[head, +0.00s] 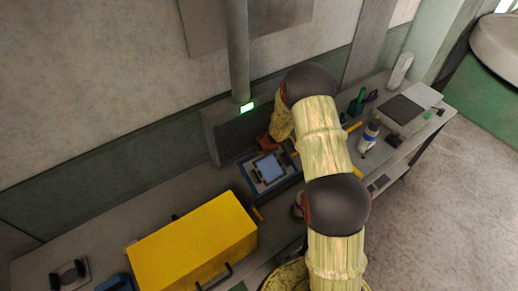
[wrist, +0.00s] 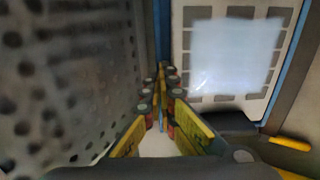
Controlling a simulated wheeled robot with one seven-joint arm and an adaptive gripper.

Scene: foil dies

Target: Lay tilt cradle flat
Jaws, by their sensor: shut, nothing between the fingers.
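What looks like the tilt cradle is a blue-edged frame (head: 248,181) with a pale plate in it, on the bench just left of my arm in the head view. In the wrist view its grey-white plate (wrist: 184,42) with dark slots and a bright rectangle fills the upper right, with a blue edge beside it. I cannot tell its exact tilt. My gripper (wrist: 162,78) is shut and empty, its yellow fingers meeting near the plate's left side. I cannot tell whether they touch it. In the head view the fingertips are hidden.
A grey housing (head: 222,133) with a green display stands behind the cradle. A perforated grey panel (wrist: 60,80) is close on the fingers' left. A large yellow box (head: 190,240) stands to the left. A white bottle (head: 370,134) and a dark pad (head: 399,109) are at right.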

